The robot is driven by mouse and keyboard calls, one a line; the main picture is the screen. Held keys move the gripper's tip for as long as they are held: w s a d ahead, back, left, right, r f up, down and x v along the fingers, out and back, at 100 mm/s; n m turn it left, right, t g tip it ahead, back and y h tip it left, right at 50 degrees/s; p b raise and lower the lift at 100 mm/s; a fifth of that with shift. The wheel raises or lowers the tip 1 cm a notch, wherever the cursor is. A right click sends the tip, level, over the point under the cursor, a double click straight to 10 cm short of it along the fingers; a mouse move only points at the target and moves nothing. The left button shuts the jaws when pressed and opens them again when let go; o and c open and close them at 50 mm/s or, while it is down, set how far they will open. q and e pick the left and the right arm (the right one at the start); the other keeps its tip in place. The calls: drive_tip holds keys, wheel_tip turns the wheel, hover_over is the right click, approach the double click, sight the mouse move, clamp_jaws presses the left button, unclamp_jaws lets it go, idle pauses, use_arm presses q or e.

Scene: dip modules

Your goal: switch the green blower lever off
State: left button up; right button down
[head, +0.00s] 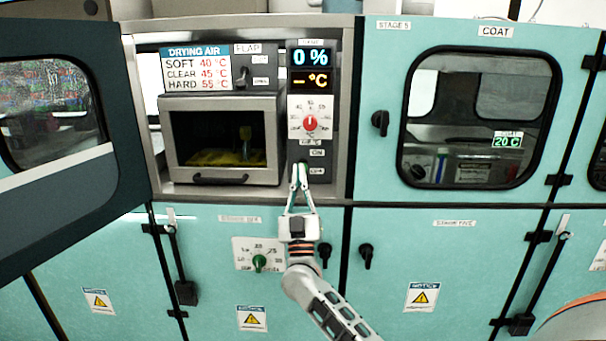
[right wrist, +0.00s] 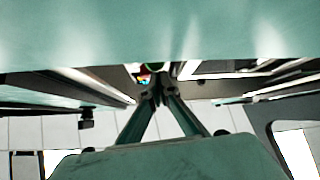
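The blower switch sits on the narrow control panel (head: 331,130) right of the oven window, beside an ON label (head: 317,153) and an OFF label (head: 317,171). My right gripper (head: 299,168) reaches up from below, its fingertips in front of the panel just left of these labels. The fingertips hide most of the green lever. In the right wrist view, the two fingers (right wrist: 158,94) converge and their tips meet; a small green bit (right wrist: 153,67) shows just beyond them. I cannot tell whether the tips touch the lever. My left gripper is not in view.
A red-pointer dial (head: 310,123) sits above the labels, under displays reading 0 % (head: 310,57) and -°C (head: 310,81). The oven drawer with a handle (head: 220,180) is to the left. A green knob (head: 259,262) is below. A dark open door (head: 70,150) stands at left.

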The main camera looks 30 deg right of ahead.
drive_tip(key=shift+w+d+f, duration=0.1)
drive_tip(key=shift+f, duration=0.4)
drive_tip(key=shift+w+d+f, duration=0.1)
drive_tip(key=shift+f, duration=0.35)
drive_tip(key=shift+w+f, duration=0.15)
drive_tip(key=shift+f, duration=0.05)
drive_tip(key=shift+w+d, duration=0.1)
drive_tip(key=shift+d, duration=0.05)
drive_tip(key=v, duration=1.2)
